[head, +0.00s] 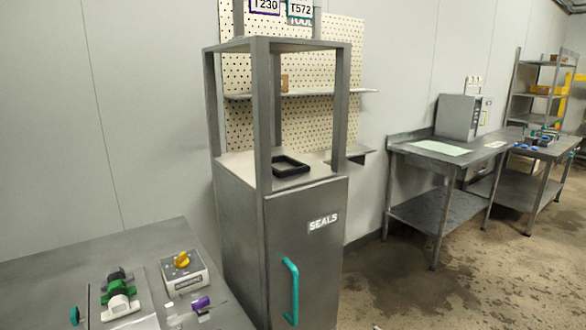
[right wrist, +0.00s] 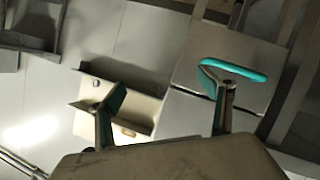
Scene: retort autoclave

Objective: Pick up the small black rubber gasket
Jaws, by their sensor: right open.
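A black square ring (head: 289,166), which looks like a gasket, lies flat on top of the grey metal cabinet (head: 305,255) labelled SEALS, inside its open post frame. No other gasket can be made out. The cabinet door is closed and has a turquoise handle (head: 291,292). In the right wrist view my right gripper (right wrist: 165,92) is open with nothing between its fingers. A turquoise handle (right wrist: 238,68) on a grey panel shows beyond its right finger. Neither gripper shows in the head view, and the ring cannot be seen in the right wrist view.
A metal bench (head: 60,264) at the lower left holds a green-and-white fitting (head: 118,294) and a box with a yellow knob (head: 184,279). Posts (head: 263,120) stand around the cabinet top. A pegboard (head: 300,70) with shelves is behind. Floor (head: 400,295) is clear at right.

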